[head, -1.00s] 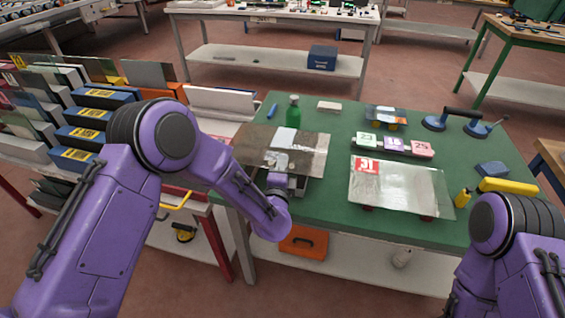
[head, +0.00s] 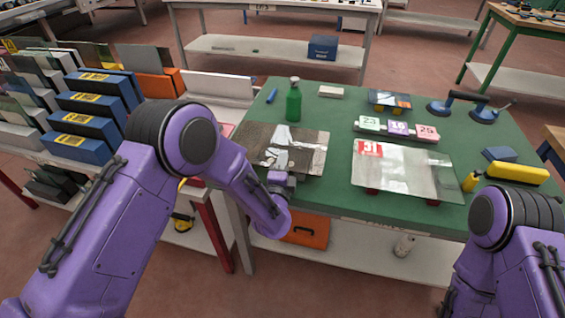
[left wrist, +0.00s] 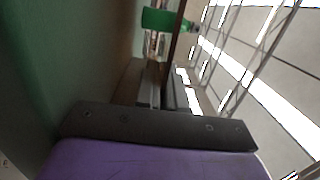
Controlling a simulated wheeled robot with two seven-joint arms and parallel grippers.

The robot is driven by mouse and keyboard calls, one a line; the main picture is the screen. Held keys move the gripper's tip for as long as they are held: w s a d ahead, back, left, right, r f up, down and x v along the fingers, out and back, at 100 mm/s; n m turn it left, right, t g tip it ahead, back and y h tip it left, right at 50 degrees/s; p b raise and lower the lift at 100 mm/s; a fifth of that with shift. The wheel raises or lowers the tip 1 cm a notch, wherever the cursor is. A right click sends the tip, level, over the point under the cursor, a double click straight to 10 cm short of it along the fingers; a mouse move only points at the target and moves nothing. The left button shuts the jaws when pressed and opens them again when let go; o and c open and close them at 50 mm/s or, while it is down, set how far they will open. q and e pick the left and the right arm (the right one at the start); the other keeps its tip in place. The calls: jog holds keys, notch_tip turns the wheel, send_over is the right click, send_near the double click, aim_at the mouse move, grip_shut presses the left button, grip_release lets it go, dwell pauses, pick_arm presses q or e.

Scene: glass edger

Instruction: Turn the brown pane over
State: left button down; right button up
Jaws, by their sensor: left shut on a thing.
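The brown pane (head: 257,140) is a flat, glossy, brownish sheet with bright reflections, over the near left corner of the green table in the head view. My left gripper (head: 280,172) is shut on its near edge. In the left wrist view the brown pane (left wrist: 178,40) shows nearly edge-on as a thin strip rising from between the fingers (left wrist: 158,92). It looks roughly level; I cannot tell whether it touches a support underneath. My right arm is at the lower right of the head view, its gripper out of frame.
A green bottle (head: 293,103) stands just behind the pane. A clear pane with a red 31 label (head: 410,172) lies to the right, on small supports. Racks of panes (head: 85,110) are left.

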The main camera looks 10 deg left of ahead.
pick_arm(q)
jog(key=shift+f, duration=0.1)
dwell(0.5)
jog(key=c, duration=1.1)
grip_release()
jog(key=shift+c, duration=0.2)
jog(key=shift+s+f, duration=0.1)
jog(key=shift+s, duration=0.05)
jog(key=s+b, duration=0.1)
jog(key=s, duration=0.9)
jog(key=shift+s+d+b, duration=0.2)
jog(key=shift+d+b, duration=0.2)
jog(key=shift+d, duration=0.05)
